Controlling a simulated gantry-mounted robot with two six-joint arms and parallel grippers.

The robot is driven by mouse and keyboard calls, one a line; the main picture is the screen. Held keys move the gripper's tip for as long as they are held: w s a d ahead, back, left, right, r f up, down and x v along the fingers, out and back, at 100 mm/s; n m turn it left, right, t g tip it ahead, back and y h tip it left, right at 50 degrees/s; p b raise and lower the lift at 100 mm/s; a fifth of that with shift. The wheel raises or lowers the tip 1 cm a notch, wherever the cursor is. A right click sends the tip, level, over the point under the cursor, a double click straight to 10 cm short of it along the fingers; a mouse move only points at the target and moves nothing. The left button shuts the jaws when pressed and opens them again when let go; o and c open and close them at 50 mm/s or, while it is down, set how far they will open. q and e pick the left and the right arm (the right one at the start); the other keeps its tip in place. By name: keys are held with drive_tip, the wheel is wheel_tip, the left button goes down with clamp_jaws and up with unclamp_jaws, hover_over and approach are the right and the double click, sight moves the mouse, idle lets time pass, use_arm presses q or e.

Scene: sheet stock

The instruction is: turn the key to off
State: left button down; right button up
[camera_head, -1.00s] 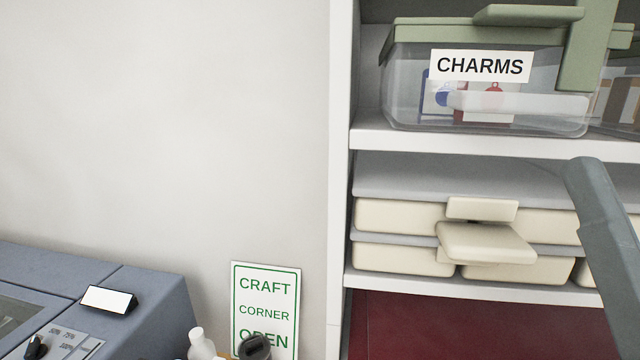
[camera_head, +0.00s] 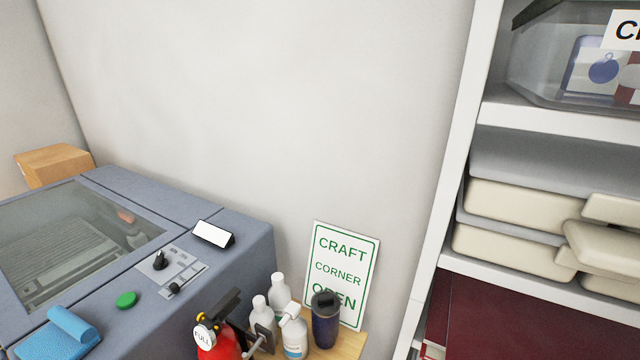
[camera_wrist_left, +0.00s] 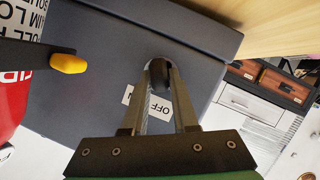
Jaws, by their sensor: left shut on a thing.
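In the left wrist view my left gripper (camera_wrist_left: 158,68) is shut on the dark key (camera_wrist_left: 159,82) at the dark grey-blue face of the machine (camera_wrist_left: 90,80). A white label (camera_wrist_left: 150,108) reading OFF, with another partly covered word, lies just below the key between my fingers. The fingers hide much of the key, so I cannot tell which way it points.
A red fire extinguisher (camera_head: 215,340) stands beside the machine; it also shows at the left wrist view's left edge (camera_wrist_left: 12,100). White bottles (camera_head: 293,335), a dark tumbler (camera_head: 325,325) and a CRAFT CORNER sign (camera_head: 340,268) stand nearby. A shelf (camera_head: 540,270) is at the right.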

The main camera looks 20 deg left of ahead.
use_arm(q)
drive_tip(key=shift+s+f+n+t+b, duration=0.2)
drive_tip(key=shift+f+n+t+b, duration=0.55)
drive_tip(key=shift+n, duration=0.35)
drive_tip(key=shift+s+n+t+b, duration=0.1)
drive_tip(key=shift+n+t+b, duration=0.5)
drive_tip(key=shift+n, duration=0.3)
drive_tip(key=n+t+b, duration=0.1)
drive_tip(key=n+b, duration=0.1)
drive_tip(key=shift+f+y+b, duration=0.1)
drive_tip(key=shift+y+b, duration=0.2)
drive_tip(key=shift+y, duration=0.1)
drive_tip(key=n+t+y+b, duration=0.1)
drive_tip(key=n+b, duration=0.2)
drive_tip(key=b, duration=0.1)
drive_tip(key=c, duration=0.6)
unclamp_jaws()
drive_tip(key=shift+r, duration=0.3)
drive_tip(key=o, duration=0.6)
drive_tip(key=shift+c, duration=0.2)
